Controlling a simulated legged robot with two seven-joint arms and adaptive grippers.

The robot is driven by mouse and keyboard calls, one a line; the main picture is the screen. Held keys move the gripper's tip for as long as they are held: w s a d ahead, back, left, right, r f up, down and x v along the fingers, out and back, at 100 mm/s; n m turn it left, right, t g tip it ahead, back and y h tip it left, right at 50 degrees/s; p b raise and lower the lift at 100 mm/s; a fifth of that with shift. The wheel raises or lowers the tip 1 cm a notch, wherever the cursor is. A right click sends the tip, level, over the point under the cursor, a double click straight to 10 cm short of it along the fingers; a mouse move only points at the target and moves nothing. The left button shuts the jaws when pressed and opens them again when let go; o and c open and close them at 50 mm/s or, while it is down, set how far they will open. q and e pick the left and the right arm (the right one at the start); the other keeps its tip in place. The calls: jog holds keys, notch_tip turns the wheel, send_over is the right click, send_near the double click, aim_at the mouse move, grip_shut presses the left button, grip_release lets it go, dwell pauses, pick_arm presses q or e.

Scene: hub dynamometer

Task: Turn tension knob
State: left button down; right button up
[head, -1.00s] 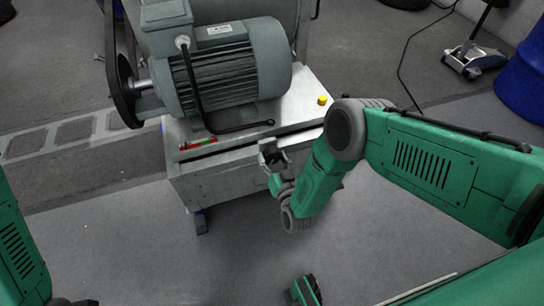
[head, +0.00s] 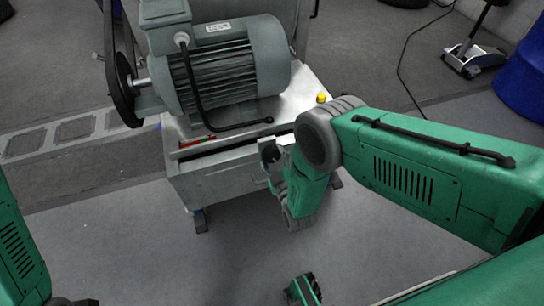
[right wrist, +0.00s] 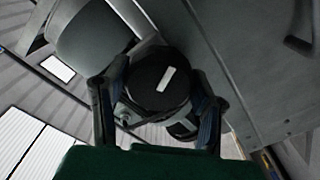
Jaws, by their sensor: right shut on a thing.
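The tension knob (right wrist: 158,82) is a round black knob with a white mark on its face, seen in the right wrist view. My right gripper (right wrist: 160,92) has one finger on each side of it and is shut on it. In the head view my right gripper (head: 270,154) is at the front face of the grey machine base (head: 215,180), near its right end. The knob is hard to make out there, being small and partly covered by my gripper. My left arm shows only at the left edge, and its gripper is out of view.
A grey motor (head: 230,65) with a black cable stands on the base, beside a black belt (head: 120,75) at its left. A yellow button (head: 321,98) is on the base top, close to my right arm. A blue drum (head: 522,80) stands far right. The floor in front is clear.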

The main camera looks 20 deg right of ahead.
jog(key=n, duration=0.5)
jog(key=shift+s+a+f+b, duration=0.15)
jog(key=shift+s+f+b, duration=0.1)
jog(key=shift+b, duration=0.15)
dwell(0.3)
jog(key=o, duration=1.1)
jog(key=shift+c, duration=0.2)
jog(key=shift+o, duration=0.5)
jog(key=shift+w, duration=0.15)
jog(key=shift+r, duration=0.15)
jog(key=s, duration=1.2)
jog(key=shift+d, duration=0.2)
